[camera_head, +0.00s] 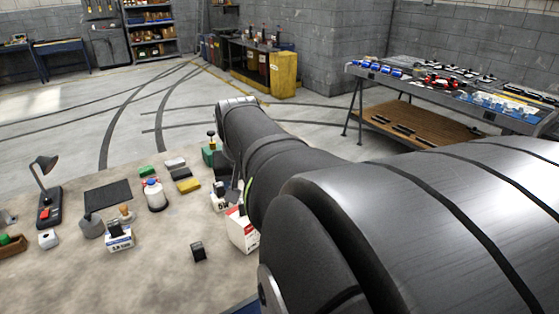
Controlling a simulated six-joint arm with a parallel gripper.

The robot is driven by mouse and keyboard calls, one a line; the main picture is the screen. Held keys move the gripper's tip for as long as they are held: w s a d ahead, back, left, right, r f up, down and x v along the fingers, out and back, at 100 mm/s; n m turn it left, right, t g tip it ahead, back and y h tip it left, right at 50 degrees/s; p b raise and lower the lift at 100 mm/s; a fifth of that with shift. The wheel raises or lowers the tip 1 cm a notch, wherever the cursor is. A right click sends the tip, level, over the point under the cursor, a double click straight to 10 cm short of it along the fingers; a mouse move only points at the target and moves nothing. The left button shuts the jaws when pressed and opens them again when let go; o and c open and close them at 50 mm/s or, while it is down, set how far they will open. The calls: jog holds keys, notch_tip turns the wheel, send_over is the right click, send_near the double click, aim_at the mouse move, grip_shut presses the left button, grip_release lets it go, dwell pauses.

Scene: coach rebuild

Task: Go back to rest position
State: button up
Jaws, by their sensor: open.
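My dark grey arm reaches from the lower right up toward the middle of the picture, over the right side of the worktable (140,275). Its far end bends down near the objects on the table. No held object shows.
The table's front left is clear. A metal workbench (440,85) stands beyond.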

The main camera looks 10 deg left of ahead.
jog(key=shift+v, duration=0.8)
jog(key=shift+f, duration=0.1)
jog(key=x, duration=1.2)
jog(key=shift+f, duration=0.15)
notch_tip(320, 180, up, 2)
jog(key=shift+r, duration=0.7)
jog(key=shift+f, duration=0.1)
